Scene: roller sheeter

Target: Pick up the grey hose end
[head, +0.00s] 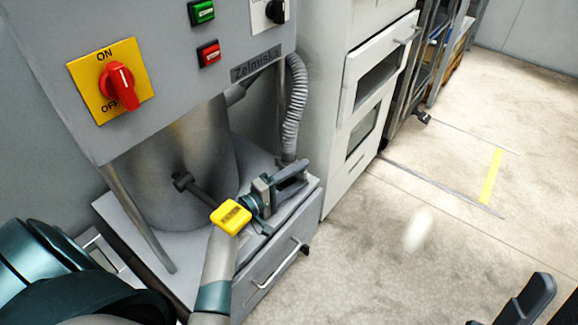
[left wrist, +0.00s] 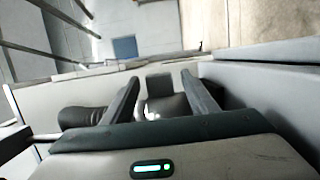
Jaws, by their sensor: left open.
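The grey corrugated hose (head: 295,108) hangs down the right side of the grey machine in the head view. Its lower end (head: 288,157) comes down just behind my left gripper (head: 302,173). The left gripper is open, with its fingers pointing right, and looks close to the hose end; I cannot tell whether they touch. In the left wrist view, my left gripper (left wrist: 160,80) has its two fingers apart. A dark rounded piece (left wrist: 80,117) lies beside and partly behind them; I cannot tell whether it is the hose. Part of my right gripper (head: 530,300) shows at the lower right corner.
The grey machine (head: 230,45) carries a red switch on a yellow plate (head: 110,80). Below it is a drawer with a handle (head: 277,265). A white cabinet (head: 360,100) stands just right of the hose. The floor (head: 420,240) at right is open.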

